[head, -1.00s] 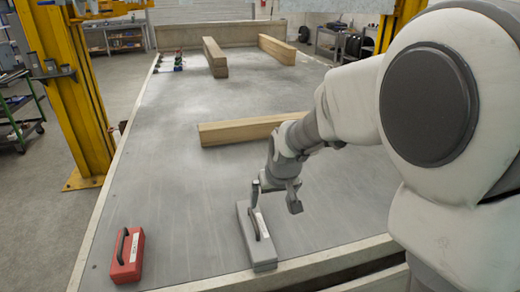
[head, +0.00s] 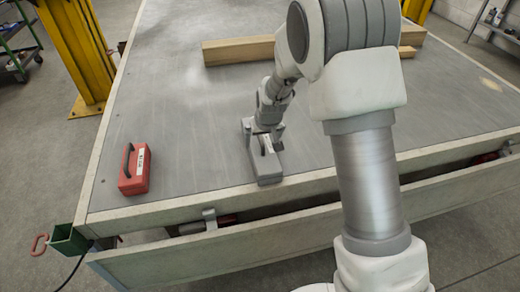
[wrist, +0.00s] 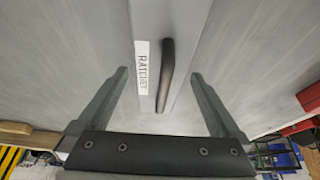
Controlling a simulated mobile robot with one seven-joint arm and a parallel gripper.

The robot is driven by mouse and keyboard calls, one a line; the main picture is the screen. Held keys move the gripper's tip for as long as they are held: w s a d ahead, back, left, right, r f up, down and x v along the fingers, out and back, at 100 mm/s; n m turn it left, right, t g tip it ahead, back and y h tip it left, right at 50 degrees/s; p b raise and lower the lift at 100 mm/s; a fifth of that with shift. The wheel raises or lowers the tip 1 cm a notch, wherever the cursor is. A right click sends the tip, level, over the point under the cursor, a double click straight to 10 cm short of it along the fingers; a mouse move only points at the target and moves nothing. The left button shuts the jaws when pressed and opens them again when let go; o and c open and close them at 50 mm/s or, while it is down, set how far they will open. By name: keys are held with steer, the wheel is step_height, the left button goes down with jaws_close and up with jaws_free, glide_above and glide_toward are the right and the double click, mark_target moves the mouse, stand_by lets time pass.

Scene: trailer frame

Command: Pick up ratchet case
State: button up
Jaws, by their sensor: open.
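The ratchet case is a long grey box (head: 268,174) lying near the front edge of the trailer bed. In the wrist view the case (wrist: 198,22) shows a white "RATCHET" label and a dark raised handle (wrist: 167,72). My gripper (head: 264,139) is over the far part of the case, pointing down. In the wrist view my gripper (wrist: 160,78) is open, with one finger on each side of the handle and a gap to it on both sides. Nothing is held. Whether the fingertips touch the case top cannot be told.
Wooden beams (head: 238,50) lie behind my gripper. The trailer's front rail (head: 200,210) runs just in front of the case. The bed between the two cases is clear.

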steer(key=x, duration=0.2)
steer(key=b+x, duration=0.1)
steer(key=x, duration=0.2)
steer(key=shift+w+a+f, duration=0.15)
steer(key=shift+w+f, duration=0.05)
steer(key=shift+w, duration=0.15)
steer(key=shift+c, duration=0.2)
steer(key=c, duration=1.4)
steer(key=shift+r, duration=0.1)
jaws_close()
